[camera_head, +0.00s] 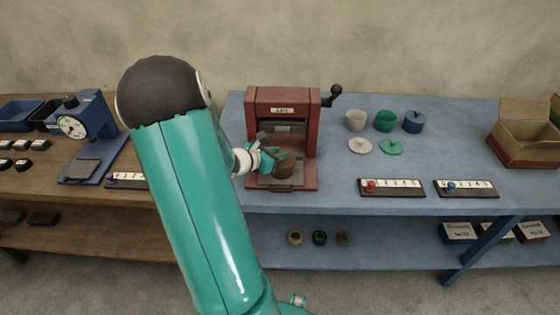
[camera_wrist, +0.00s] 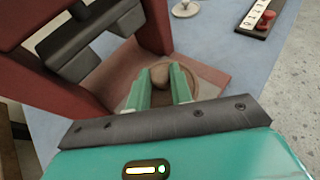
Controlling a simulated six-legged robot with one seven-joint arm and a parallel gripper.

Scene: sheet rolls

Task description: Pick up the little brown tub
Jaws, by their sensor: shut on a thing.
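The little brown tub (camera_head: 285,169) is at the front of the red press (camera_head: 310,140), over its base plate. In the wrist view the tub (camera_wrist: 160,74) shows between the two green fingers, its round rim partly hidden by them. My gripper (camera_head: 276,160) reaches in from the left in the head view and is shut on the tub. In the wrist view my gripper (camera_wrist: 160,88) points at the press base. I cannot tell whether the tub touches the plate.
The press has a side crank (camera_head: 334,95). A cardboard box (camera_head: 525,146) is far right. A blue dial scale (camera_head: 86,125) is left.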

